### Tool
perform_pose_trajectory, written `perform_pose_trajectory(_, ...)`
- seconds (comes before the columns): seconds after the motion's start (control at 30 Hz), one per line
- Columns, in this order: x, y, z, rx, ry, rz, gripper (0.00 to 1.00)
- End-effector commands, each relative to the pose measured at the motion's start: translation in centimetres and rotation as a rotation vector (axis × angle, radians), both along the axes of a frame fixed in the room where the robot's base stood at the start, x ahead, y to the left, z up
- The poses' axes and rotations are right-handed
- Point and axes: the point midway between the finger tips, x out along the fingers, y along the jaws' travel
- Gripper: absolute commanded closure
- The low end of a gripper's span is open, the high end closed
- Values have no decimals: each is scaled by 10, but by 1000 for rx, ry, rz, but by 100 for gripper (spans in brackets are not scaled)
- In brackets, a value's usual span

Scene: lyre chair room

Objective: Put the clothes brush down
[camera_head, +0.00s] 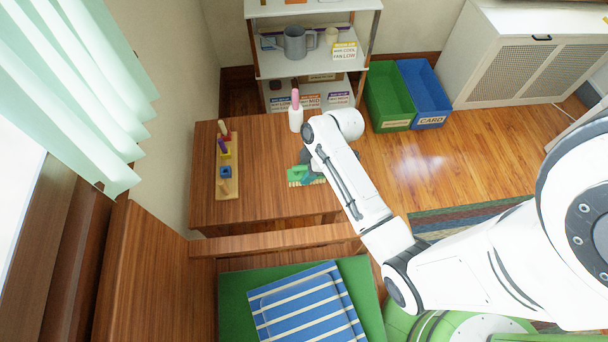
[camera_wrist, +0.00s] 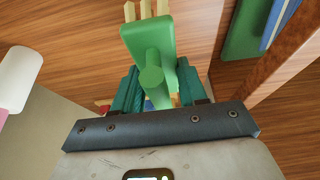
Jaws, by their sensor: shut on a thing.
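The clothes brush is green with pale yellow bristles. In the head view the brush (camera_head: 296,176) is over the front right part of the brown wooden table (camera_head: 262,200), with its bristles toward the front. My gripper (camera_head: 308,168) is above it, partly hidden by my arm. In the wrist view the brush (camera_wrist: 148,38) is between the two teal fingers of my gripper (camera_wrist: 157,84), which are shut on its round green handle. The bristles show at the top edge of that view. I cannot tell whether the brush touches the table top.
A wooden peg toy (camera_head: 227,170) stands at the table's left. A white bottle with a pink top (camera_head: 295,112) stands at the back edge. The table's middle is clear. A shelf (camera_head: 312,66), a green bin (camera_head: 389,95) and a blue bin (camera_head: 425,92) are behind. A striped cushion (camera_head: 305,308) lies in front.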

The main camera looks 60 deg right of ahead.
Motion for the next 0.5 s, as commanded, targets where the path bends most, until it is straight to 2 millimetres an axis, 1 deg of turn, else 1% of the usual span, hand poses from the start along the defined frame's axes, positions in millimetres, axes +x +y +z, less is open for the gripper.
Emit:
perform_pose_trajectory(0.2,11,-3,-13,0,0,0,91)
perform_pose_trajectory(0.3,9,-2,-29,1,2,-1,91)
perform_pose_trajectory(0.37,9,-2,-36,1,2,-1,91)
perform_pose_trajectory(0.5,9,-2,-42,-1,1,0,91)
